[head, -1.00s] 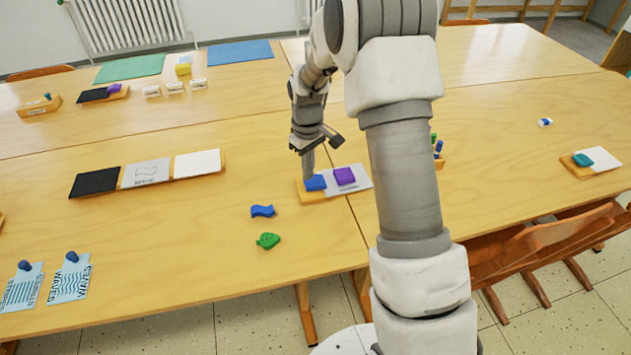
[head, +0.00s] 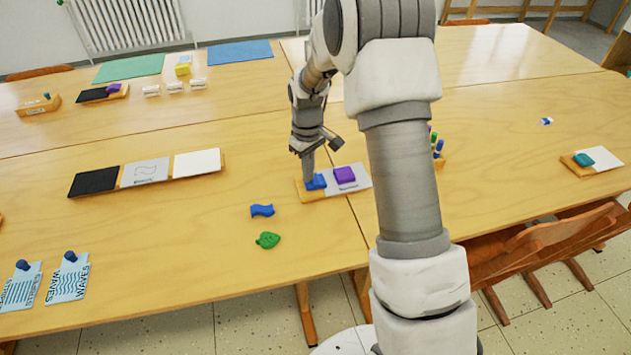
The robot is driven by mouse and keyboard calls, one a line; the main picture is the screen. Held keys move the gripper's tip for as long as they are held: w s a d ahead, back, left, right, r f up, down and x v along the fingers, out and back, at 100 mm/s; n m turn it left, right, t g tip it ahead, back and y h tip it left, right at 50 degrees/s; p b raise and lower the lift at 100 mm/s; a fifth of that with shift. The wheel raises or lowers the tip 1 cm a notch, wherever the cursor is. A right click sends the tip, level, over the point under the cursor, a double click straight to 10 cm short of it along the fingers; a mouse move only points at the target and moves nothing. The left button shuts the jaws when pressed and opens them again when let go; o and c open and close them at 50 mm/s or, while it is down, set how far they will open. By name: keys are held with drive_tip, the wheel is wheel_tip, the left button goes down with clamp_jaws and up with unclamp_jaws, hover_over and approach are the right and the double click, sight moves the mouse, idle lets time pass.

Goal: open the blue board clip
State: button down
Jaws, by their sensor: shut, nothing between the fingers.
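The blue board clip (head: 319,182) sits on the left part of a small wooden board (head: 312,195) near the middle of the table. A purple block-like clip (head: 345,174) sits just right of it, on a white card (head: 360,184) on the same board. My gripper (head: 309,183) points down with its fingers shut and empty. Its tips are at the left part of the blue clip and hide some of it. I cannot tell how firmly they touch it, or whether the clip is open.
A blue wavy piece (head: 262,211) and a green leaf piece (head: 267,240) lie front left of the board. A holder with pens (head: 438,160) stands to the right, partly behind my arm. A three-panel board (head: 145,173) lies left. Table between is clear.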

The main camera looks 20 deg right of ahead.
drive_tip(key=shift+f, duration=0.45)
drive_tip(key=shift+r, duration=0.1)
drive_tip(key=shift+r+p, duration=2.25)
drive_tip(key=shift+r, duration=1.15)
